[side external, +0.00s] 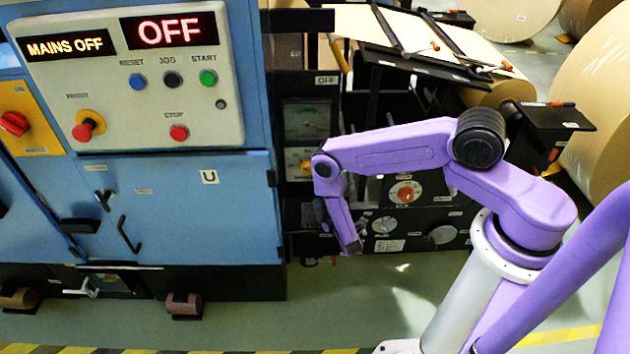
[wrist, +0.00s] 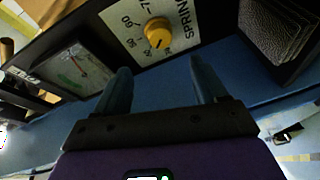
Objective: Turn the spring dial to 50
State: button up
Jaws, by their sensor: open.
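The spring dial (wrist: 158,34) shows in the wrist view as an orange-yellow knob on a white plate with numbers including 50 and 60 and part of the word SPRING. Its pointer is too small to read surely. In the side view, what looks like the same dial (side external: 299,160) sits below a gauge, partly hidden by my arm. My gripper (wrist: 162,80) is open and empty, its two fingers spread below the knob in the wrist view and apart from it. In the side view my gripper (side external: 352,246) hangs low, in front of the dark machine panel.
A gauge with a red needle (wrist: 75,72) is left of the dial in the wrist view. A dark textured block (wrist: 282,28) stands to its right. In the side view, another dial with an orange-red knob (side external: 405,194) and a blue control cabinet (side external: 160,215) flank my gripper.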

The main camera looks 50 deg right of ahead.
aim_at(308, 171)
jog(key=a+r+m+g+h, duration=0.1)
jog(key=a+r+m+g, duration=0.2)
jog(key=m, duration=0.7)
jog(key=a+r+m+g+h, duration=0.1)
jog(key=a+r+m+g, duration=0.2)
jog(key=m, duration=0.6)
jog(key=x, duration=1.7)
jog(key=shift+d, duration=0.1)
jog(key=c, duration=0.9)
